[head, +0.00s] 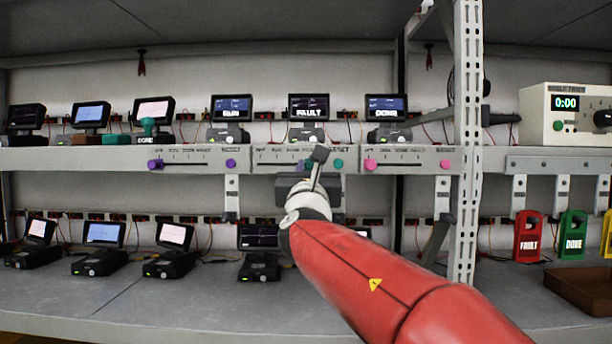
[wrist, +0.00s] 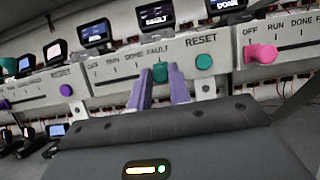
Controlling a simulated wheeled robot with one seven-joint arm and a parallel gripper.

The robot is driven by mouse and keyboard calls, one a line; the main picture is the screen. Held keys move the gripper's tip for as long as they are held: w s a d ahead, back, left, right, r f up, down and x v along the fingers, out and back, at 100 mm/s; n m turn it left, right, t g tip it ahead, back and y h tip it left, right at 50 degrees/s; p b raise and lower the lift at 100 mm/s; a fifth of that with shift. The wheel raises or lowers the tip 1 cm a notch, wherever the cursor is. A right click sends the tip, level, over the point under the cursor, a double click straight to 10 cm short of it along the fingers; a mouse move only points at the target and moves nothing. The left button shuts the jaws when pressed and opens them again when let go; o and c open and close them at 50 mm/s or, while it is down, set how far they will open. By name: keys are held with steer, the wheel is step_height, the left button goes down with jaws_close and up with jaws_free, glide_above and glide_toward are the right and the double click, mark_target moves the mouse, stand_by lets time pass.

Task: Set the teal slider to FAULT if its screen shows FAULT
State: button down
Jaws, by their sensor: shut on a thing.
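The teal slider (wrist: 160,72) is a round knob on the middle panel of the upper shelf edge. In the wrist view it sits below the FAULT mark, at the right end of the OFF, RUN, DONE, FAULT scale. My gripper (wrist: 159,80) is shut on it, with one purple finger on each side. In the head view my arm partly hides the knob. The screen (head: 308,105) above this panel reads FAULT; it also shows in the wrist view (wrist: 157,16). The teal RESET button (wrist: 204,62) is just right of the knob.
A panel with purple knobs (head: 155,164) lies left, under a RUN screen (head: 231,106). A panel with pink knobs (head: 370,165) lies right, under a DONE screen (head: 386,106). A metal upright (head: 467,120) stands farther right. FAULT (head: 528,237) and DONE (head: 572,235) tags hang beyond it.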

steer(key=shift+d, duration=0.2)
steer(key=c, duration=1.3)
jaws_free()
steer(key=shift+d, duration=0.1)
steer(key=b+v, duration=0.1)
steer(key=v, duration=0.6)
steer(key=shift+s+f+b, duration=0.25)
steer(key=shift+s+b, duration=0.1)
steer(key=shift+b, duration=0.05)
